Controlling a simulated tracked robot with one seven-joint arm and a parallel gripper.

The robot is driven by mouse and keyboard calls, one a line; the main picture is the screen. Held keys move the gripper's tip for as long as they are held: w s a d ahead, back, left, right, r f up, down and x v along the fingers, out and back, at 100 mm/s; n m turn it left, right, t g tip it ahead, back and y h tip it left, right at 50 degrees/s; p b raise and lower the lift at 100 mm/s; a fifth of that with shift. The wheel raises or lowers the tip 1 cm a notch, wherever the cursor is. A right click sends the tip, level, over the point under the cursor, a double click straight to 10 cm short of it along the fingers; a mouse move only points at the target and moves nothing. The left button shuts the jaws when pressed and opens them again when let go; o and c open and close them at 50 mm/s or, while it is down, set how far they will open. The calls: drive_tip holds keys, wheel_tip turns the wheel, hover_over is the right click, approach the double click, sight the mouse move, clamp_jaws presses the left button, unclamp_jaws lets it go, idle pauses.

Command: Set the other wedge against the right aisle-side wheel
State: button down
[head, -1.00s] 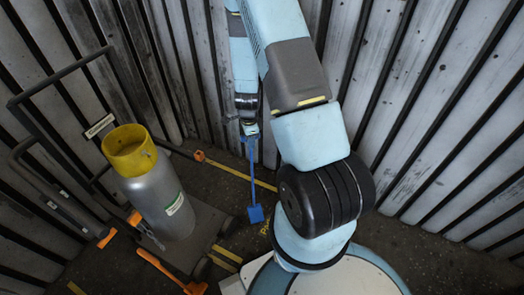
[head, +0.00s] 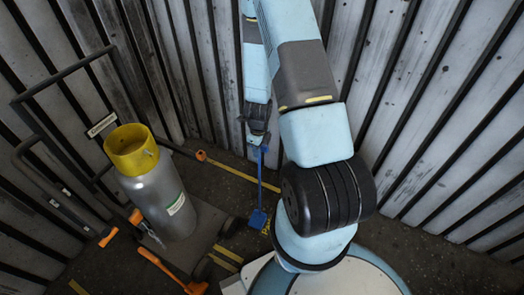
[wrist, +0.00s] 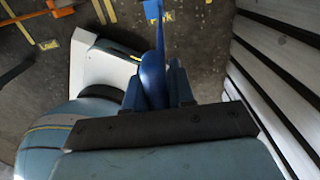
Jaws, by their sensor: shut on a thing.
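My gripper (head: 257,138) is shut on the upper end of the blue handle (head: 260,175) of a wedge. The blue wedge (head: 258,218) hangs at the handle's lower end, to the right of the cart (head: 205,235). In the wrist view the handle (wrist: 153,75) sits between the fingers and the wedge (wrist: 153,10) shows at the top edge. One dark cart wheel (head: 228,226) is left of the blue wedge, apart from it in the picture. Another wheel (head: 203,268) has an orange wedge (head: 194,288) with a long orange handle close by it. I cannot tell whether they touch.
A grey gas cylinder (head: 160,195) with a yellow collar stands on the cart. The cart's dark push frame (head: 60,75) rises at the left. Ribbed metal walls (head: 440,120) close in behind and at the right. Yellow lines (head: 240,177) mark the dark floor.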

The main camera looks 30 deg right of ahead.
drive_tip(key=w+a+f, duration=0.2)
drive_tip(key=w+a, duration=0.4)
drive_tip(key=w, duration=0.3)
drive_tip(key=shift+w+a+f, duration=0.2)
drive_tip(key=shift+a+f, duration=0.05)
drive_tip(key=shift+a, duration=0.15)
idle(0.4)
drive_tip(key=shift+s+a+f, duration=0.1)
drive_tip(key=shift+s+a, duration=0.05)
drive_tip(key=shift+a, duration=0.1)
drive_tip(key=shift+s+a+f, duration=0.4)
drive_tip(key=shift+s+a, duration=0.05)
drive_tip(key=shift+a, duration=0.15)
drive_tip(key=shift+s+a+f, duration=0.35)
drive_tip(key=shift+s+a, duration=0.05)
drive_tip(key=shift+a, duration=0.15)
drive_tip(key=c, duration=0.9)
unclamp_jaws()
drive_tip(key=shift+o, duration=0.2)
